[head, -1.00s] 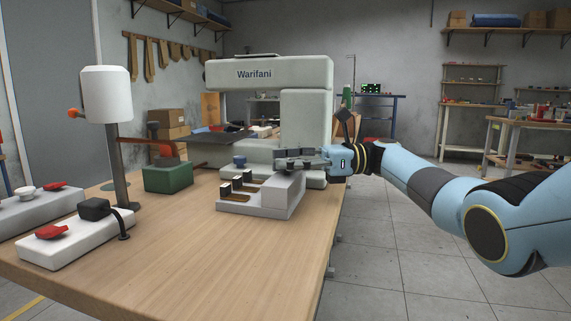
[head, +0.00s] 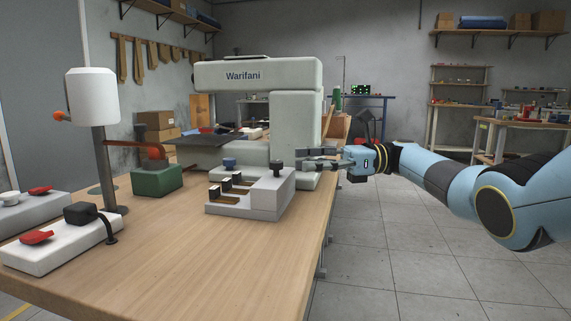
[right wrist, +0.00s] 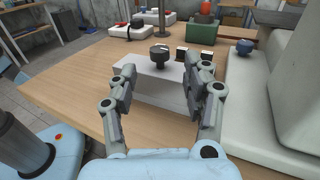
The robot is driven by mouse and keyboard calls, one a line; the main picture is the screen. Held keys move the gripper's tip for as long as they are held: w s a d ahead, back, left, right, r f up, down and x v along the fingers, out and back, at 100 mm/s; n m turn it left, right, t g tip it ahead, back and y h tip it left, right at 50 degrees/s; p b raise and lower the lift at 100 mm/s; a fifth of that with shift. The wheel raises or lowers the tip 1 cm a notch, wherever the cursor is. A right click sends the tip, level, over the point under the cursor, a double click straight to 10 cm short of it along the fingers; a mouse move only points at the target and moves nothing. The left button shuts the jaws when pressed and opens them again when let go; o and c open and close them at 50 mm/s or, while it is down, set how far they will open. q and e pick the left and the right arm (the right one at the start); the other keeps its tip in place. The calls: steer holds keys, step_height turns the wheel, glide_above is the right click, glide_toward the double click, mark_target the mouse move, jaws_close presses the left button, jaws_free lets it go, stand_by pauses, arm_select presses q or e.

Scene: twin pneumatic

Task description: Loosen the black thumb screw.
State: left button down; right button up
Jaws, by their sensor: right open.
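The black thumb screw (head: 276,168) stands upright on top of the raised block of the light grey fixture (head: 265,198), on the wooden table. In the right wrist view the same screw (right wrist: 160,53) shows a round, dark head just beyond my fingertips. My right gripper (head: 304,159) is to the right of the screw, open and empty, apart from it. In the right wrist view my right gripper (right wrist: 162,69) has its two fingers spread, with the screw lying beyond the gap between them. My left gripper is not in view.
The pale Warifani machine (head: 297,120) stands behind the fixture. A green box (head: 157,181) and a white box with a red lever (head: 62,247) stand left. The front tabletop is clear.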

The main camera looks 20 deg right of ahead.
steer(key=d, duration=0.5)
steer(key=shift+s, duration=0.4)
